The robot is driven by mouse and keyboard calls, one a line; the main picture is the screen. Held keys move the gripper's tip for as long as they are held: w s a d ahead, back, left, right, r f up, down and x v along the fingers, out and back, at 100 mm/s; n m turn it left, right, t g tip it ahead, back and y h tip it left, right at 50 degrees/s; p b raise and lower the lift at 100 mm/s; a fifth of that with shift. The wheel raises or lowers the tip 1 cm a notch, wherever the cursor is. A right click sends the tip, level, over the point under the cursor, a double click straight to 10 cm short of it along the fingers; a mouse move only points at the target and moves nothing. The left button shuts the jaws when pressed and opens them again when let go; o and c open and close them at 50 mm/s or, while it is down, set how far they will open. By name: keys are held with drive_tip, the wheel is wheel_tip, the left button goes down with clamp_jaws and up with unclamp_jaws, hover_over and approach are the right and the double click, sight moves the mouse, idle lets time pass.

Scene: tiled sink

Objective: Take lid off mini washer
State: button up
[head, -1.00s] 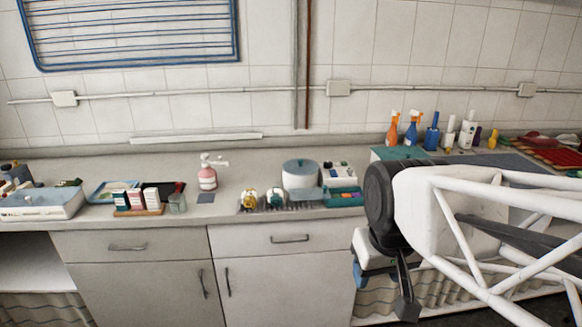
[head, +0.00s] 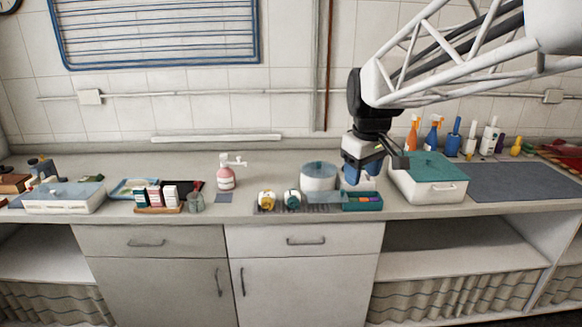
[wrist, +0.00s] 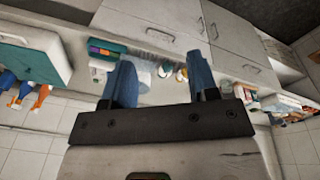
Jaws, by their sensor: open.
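The mini washer (head: 319,181) is a white round tub on the counter, right of centre in the head view. Its blue-grey lid (head: 319,167) sits on top. My gripper (head: 362,180) points down just right of the washer, above the back of a small teal tray, apart from the lid as far as I can tell. Its blue fingers are spread, with nothing held. The fingers also frame the wrist view (wrist: 161,70), where a white shape behind them looks like the washer, partly hidden.
The teal tray (head: 362,206) stands right of the washer. A white box with a green lid (head: 430,166) stands close to my gripper's right. Yellow and teal rolls (head: 279,199) lie in front-left. A pink pump bottle (head: 226,178) is farther left. Bare counter lies behind.

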drive_tip(key=w+n, duration=0.3)
drive_tip(key=w, duration=1)
drive_tip(key=n+g, duration=0.2)
drive_tip(key=n, duration=0.7)
hover_over(319, 163)
drive_tip(key=shift+w+a+f, duration=0.1)
drive_tip(key=shift+w+f, duration=0.05)
drive_tip(key=shift+f, duration=3.15)
drive_tip(key=shift+w+a+f, duration=0.1)
drive_tip(key=shift+f, duration=3.2)
drive_tip(key=shift+f, duration=1.25)
drive_tip(key=shift+f, duration=0.1)
drive_tip(key=shift+w+d+f, duration=0.1)
drive_tip(key=shift+f, duration=1.2)
drive_tip(key=shift+d+f, duration=0.1)
drive_tip(key=shift+f, duration=1.15)
